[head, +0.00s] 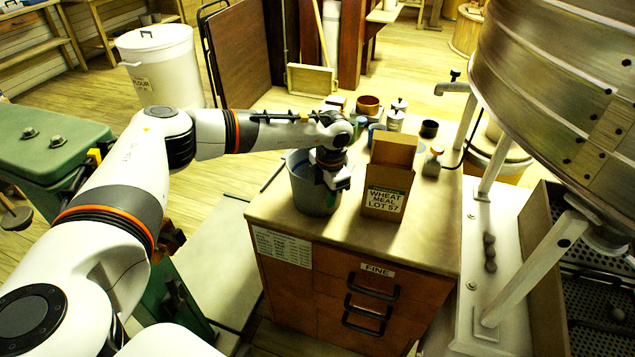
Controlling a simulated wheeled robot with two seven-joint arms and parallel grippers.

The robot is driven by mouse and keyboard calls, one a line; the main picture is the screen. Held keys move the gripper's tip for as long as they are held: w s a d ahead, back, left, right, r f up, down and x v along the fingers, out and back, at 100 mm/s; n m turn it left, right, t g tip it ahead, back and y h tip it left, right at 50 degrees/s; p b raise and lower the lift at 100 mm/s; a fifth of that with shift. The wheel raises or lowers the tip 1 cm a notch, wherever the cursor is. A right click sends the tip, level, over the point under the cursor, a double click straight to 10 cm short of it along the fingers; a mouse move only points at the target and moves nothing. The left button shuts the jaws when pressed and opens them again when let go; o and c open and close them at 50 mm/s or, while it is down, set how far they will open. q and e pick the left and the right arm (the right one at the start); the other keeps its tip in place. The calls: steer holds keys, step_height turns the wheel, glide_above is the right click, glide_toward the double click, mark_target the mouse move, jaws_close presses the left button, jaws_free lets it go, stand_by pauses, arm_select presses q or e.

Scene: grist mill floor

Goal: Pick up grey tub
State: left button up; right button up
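The grey tub (309,196) stands upright at the near left corner of the wooden cabinet's top (270,208). My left gripper (334,190) points down at the right side of the tub's rim. It overlaps that rim in the head view and hides part of it. A bit of blue shows inside the tub's mouth. I cannot tell whether the fingers are open or shut on the rim. My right gripper is not in view.
An open cardboard box (385,192) labelled wheat meal stands close to the right of the tub. Behind it are a brown bowl (368,105), a dark cup (429,129) and lidded canisters (395,121). A large metal drum (560,90) overhangs the right side.

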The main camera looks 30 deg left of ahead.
arm_select(q)
steer(key=shift+f, duration=0.15)
jaws_close()
